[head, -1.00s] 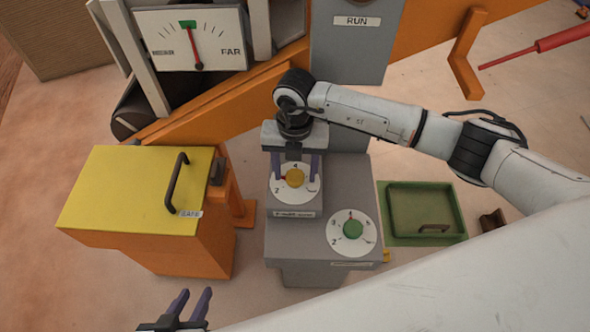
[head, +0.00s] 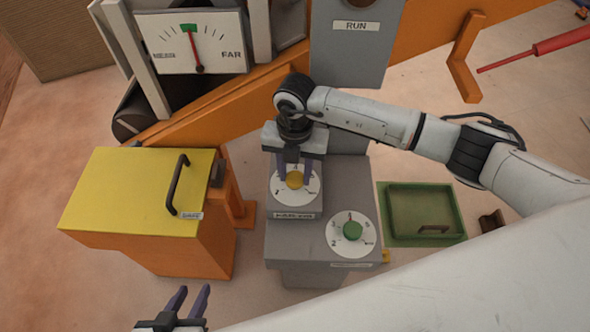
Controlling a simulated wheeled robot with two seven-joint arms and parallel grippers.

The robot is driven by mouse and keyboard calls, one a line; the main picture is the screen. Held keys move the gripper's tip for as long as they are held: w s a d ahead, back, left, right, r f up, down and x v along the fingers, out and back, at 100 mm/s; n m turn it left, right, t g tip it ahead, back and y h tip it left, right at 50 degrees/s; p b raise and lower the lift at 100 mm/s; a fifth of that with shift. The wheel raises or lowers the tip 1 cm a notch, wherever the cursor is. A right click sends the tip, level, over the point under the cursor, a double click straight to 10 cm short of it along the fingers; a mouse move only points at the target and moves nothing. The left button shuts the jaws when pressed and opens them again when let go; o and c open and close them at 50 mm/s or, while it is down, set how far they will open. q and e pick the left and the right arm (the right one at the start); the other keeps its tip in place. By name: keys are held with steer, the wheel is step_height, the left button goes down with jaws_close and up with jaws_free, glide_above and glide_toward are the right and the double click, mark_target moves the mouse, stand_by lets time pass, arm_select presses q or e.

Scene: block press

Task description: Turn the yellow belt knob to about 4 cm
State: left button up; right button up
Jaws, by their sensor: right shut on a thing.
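The yellow knob (head: 295,180) sits on a white round dial (head: 284,197) on top of the grey control box (head: 327,196). My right gripper (head: 294,173) comes down over it from behind, with its two purple fingers shut on the knob's sides. The fingers and wrist hide part of the dial, so I cannot read the knob's setting. A gauge (head: 191,42) at the upper left has its red needle near the green mark at the top. My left gripper (head: 188,302) is open and empty at the bottom left.
A green knob (head: 353,231) on its own dial is close by, lower right. A yellow-lidded orange box (head: 130,190) with a black handle stands left. A green tray (head: 455,218) lies right. An orange beam (head: 230,95) and grey RUN panel (head: 352,60) stand behind.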

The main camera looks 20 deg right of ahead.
steer(key=m+p, duration=0.1)
steer(key=m, duration=0.1)
steer(key=shift+r+m, duration=0.2)
steer(key=shift+m, duration=0.2)
steer(key=shift+m+p, duration=0.75)
steer(key=shift+m, duration=0.05)
steer(key=m+p, duration=0.1)
steer(key=m, duration=0.1)
steer(key=shift+m+p, duration=0.35)
steer(key=shift+m, duration=0.05)
steer(key=shift+m+p, duration=0.55)
steer(key=shift+m, duration=0.35)
steer(key=shift+m+p, duration=0.55)
steer(key=shift+m, duration=0.25)
steer(key=shift+m+p, duration=0.35)
steer(key=shift+m, duration=0.25)
arm_select(q)
steer(key=r, duration=0.1)
steer(key=s+a+r, duration=0.1)
steer(key=r, duration=0.2)
steer(key=shift+s+a+r+p, duration=0.15)
steer(key=shift+a+r+p, duration=0.15)
steer(key=shift+a, duration=0.1)
arm_select(e)
steer(key=shift+f+m, duration=0.1)
steer(key=shift+m, duration=0.7)
